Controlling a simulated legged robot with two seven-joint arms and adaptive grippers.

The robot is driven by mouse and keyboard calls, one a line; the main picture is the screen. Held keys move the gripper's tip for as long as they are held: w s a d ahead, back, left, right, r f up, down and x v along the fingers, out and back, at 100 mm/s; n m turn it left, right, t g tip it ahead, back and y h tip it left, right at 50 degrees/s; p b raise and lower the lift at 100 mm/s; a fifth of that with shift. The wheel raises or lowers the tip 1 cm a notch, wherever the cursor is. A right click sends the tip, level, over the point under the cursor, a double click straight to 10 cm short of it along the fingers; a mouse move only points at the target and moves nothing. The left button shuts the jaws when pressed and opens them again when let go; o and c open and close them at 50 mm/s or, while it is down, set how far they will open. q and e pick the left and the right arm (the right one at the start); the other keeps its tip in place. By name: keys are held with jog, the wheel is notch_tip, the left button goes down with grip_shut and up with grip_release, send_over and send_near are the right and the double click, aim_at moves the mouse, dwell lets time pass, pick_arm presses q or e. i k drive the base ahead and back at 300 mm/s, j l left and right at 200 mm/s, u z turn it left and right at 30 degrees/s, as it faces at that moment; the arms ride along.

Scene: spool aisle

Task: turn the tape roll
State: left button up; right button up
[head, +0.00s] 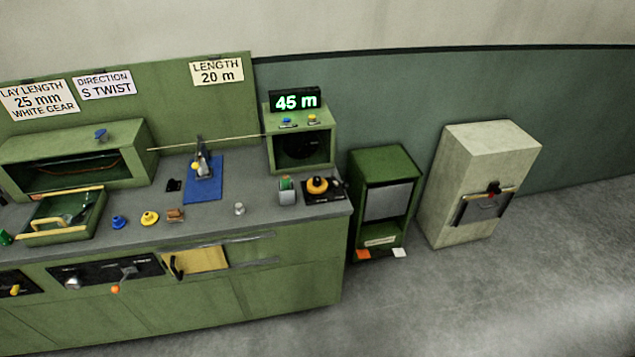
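An orange roll-shaped thing (317,186), which looks like the tape roll, sits on a dark base at the right end of the grey worktop (215,222). I cannot make out a loose tape end on it. A small grey block with a green top (287,191) stands just left of it. Neither of my grippers shows in the head view.
A green housing (300,152) with a display reading 45 m (296,102) stands behind the roll. Left are a blue plate (203,188), small knobs and a green tray (62,236). A green cabinet (385,160) and beige box (470,150) stand right; floor right is clear.

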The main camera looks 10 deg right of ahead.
aim_at(316, 185)
jog(key=i+l+z, duration=0.2)
jog(key=i, duration=0.25)
jog(key=i+l+z, duration=0.2)
jog(key=i+l, duration=0.15)
jog(key=i, duration=0.1)
